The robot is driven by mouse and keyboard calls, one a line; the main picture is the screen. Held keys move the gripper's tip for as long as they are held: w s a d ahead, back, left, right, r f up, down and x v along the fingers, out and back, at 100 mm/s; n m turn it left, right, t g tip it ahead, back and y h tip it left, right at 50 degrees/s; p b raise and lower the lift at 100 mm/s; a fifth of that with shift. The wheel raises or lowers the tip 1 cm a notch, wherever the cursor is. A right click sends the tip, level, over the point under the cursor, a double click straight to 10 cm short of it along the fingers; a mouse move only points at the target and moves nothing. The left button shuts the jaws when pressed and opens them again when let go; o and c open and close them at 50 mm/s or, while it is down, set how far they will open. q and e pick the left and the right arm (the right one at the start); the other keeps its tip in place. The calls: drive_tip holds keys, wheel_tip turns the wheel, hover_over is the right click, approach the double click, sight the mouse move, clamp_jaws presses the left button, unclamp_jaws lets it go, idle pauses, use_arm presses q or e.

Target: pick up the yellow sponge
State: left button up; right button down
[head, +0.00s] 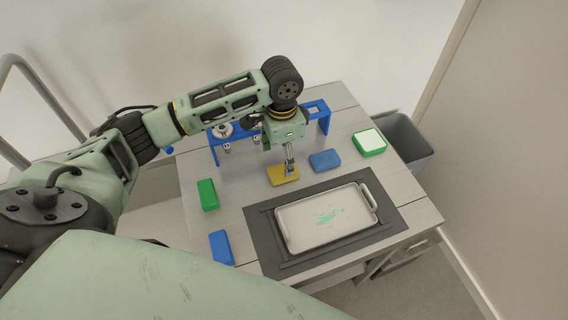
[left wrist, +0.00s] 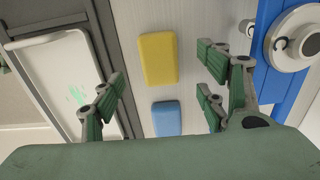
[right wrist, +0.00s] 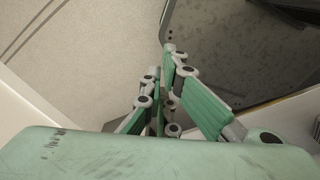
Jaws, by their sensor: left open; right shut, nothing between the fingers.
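The yellow sponge (head: 284,175) lies flat on the table, just behind the tray's mat. It also shows in the left wrist view (left wrist: 158,59), between and beyond the open fingers. My left gripper (head: 289,162) points down over the sponge in the head view and partly covers it. In the left wrist view its fingers (left wrist: 163,75) are spread wide with nothing between them. I cannot tell the exact height above the sponge. My right gripper (right wrist: 160,80) is shut and empty in the right wrist view, away from the sponge, and is not seen in the head view.
A white tray (head: 291,247) with green smears lies on a dark mat (head: 268,262). Blue sponges (head: 325,160) (head: 221,247), a green sponge (head: 208,194) and a green-white block (head: 369,142) lie around. A blue rack (head: 324,123) stands behind; a grey bin (head: 404,145) is at right.

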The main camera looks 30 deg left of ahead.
sight(283, 170)
use_arm(q)
drive_tip(key=f, duration=0.1)
drive_tip(key=f+p, duration=0.1)
drive_tip(key=f, duration=0.1)
drive_tip(key=shift+s+d+p, duration=0.15)
drive_tip(key=shift+d+p, duration=0.05)
drive_tip(key=shift+p, duration=0.1)
drive_tip(key=f, duration=0.3)
drive_tip(key=shift+w+f, duration=0.1)
drive_tip(key=shift+w, duration=0.15)
drive_tip(key=shift+c, duration=0.3)
drive_tip(key=c, duration=0.4)
drive_tip(key=shift+c, duration=0.7)
drive_tip(key=c, duration=0.5)
use_arm(e)
wheel_tip(283, 170, up, 2)
drive_tip(key=shift+r, duration=0.1)
drive_tip(key=shift+w, duration=0.15)
